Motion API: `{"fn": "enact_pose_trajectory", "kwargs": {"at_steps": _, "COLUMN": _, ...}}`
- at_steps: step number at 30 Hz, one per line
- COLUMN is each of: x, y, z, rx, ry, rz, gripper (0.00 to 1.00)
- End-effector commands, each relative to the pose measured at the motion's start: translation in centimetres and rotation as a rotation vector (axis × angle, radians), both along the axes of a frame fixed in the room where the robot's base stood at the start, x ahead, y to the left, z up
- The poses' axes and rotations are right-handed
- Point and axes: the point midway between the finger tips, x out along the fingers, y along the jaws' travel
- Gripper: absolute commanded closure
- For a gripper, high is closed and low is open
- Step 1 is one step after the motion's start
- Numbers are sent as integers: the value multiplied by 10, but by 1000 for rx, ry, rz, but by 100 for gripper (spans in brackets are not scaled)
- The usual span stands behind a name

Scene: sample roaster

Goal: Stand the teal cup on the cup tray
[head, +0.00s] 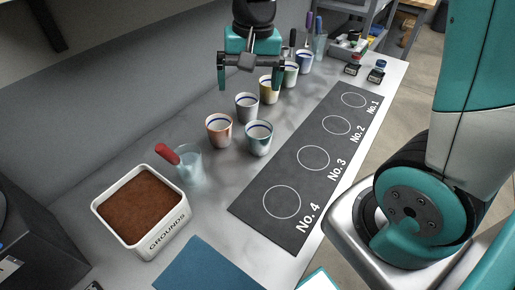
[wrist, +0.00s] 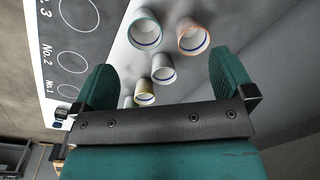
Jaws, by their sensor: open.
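The pale teal cup (head: 258,139) stands upright on the grey counter, right of the orange cup and beside the dark board. It also shows in the wrist view (wrist: 145,31), at top centre. Another greenish cup (head: 290,73) stands farther back in the row. My gripper (head: 249,77) is open and empty above the cups, apart from them; its fingers frame the row in the wrist view (wrist: 162,68). No raised tray is plain: a dark flat board (head: 297,180) with white numbered rings lies on the counter, its rings empty, and a blue flat panel (head: 207,268) lies at the front.
Orange (head: 217,133), lavender (head: 246,108), yellow (head: 268,91) and blue (head: 305,64) cups stand close around. A clear glass with a red-handled tool (head: 190,168) and a grounds bin (head: 150,239) stand at front left. Stamps (head: 352,68) sit beyond the board.

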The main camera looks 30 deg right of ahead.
Motion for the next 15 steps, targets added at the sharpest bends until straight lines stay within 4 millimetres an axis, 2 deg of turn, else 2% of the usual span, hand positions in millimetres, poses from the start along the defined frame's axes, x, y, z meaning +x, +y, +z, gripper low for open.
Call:
{"fn": "enact_pose_trajectory", "kwargs": {"at_steps": 1, "x": 15, "y": -14, "z": -23, "rx": -25, "ry": 19, "rz": -108, "gripper": 0}}
{"fn": "enact_pose_trajectory", "kwargs": {"at_steps": 3, "x": 30, "y": -30, "z": -35, "rx": -56, "ry": 32, "rz": -233, "gripper": 0}}
{"fn": "enact_pose_trajectory", "kwargs": {"at_steps": 6, "x": 41, "y": -42, "z": -46, "rx": -79, "ry": 43, "rz": -331, "gripper": 0}}
{"fn": "enact_pose_trajectory", "kwargs": {"at_steps": 11, "x": 42, "y": -45, "z": -69, "rx": -85, "ry": 48, "rz": -353, "gripper": 0}}
{"fn": "enact_pose_trajectory", "kwargs": {"at_steps": 15, "x": 41, "y": -44, "z": -101, "rx": -85, "ry": 49, "rz": -349, "gripper": 0}}
